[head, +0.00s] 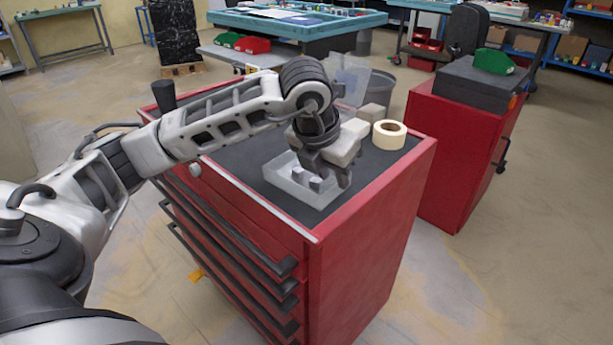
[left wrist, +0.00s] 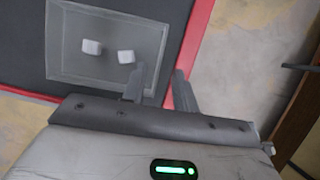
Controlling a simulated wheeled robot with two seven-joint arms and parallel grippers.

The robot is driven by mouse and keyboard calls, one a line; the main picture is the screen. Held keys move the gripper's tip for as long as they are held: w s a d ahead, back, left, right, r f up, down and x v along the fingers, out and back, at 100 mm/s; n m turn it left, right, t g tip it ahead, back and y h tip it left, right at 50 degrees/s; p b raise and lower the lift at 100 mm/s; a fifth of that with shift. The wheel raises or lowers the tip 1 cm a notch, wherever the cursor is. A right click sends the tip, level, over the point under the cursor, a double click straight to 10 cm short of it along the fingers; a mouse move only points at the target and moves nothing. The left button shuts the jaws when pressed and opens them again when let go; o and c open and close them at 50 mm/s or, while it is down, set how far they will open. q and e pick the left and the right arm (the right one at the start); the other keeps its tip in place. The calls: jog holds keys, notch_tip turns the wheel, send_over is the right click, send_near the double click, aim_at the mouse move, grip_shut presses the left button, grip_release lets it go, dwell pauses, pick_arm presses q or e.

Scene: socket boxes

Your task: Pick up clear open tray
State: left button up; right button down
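The clear open tray (head: 280,182) lies on the dark top of the red cabinet, near its front corner. In the left wrist view the tray (left wrist: 66,74) holds two small white cubes (left wrist: 91,47), (left wrist: 126,57). My left gripper (head: 327,180) points down over the tray's right side and partly hides it. Its two fingers (left wrist: 159,88) are apart, one over the tray's inside and one beyond its right wall, with that wall between them in the picture. I cannot tell whether they touch it. My right gripper is in neither view.
A second red cabinet (head: 452,150) stands to the right, with floor between.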

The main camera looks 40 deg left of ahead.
aim_at(336, 184)
pick_arm(q)
jog(key=shift+x, duration=1.5)
jog(key=shift+w, duration=0.1)
jog(key=shift+f+b, duration=0.2)
jog(key=shift+b, duration=0.15)
grip_shut()
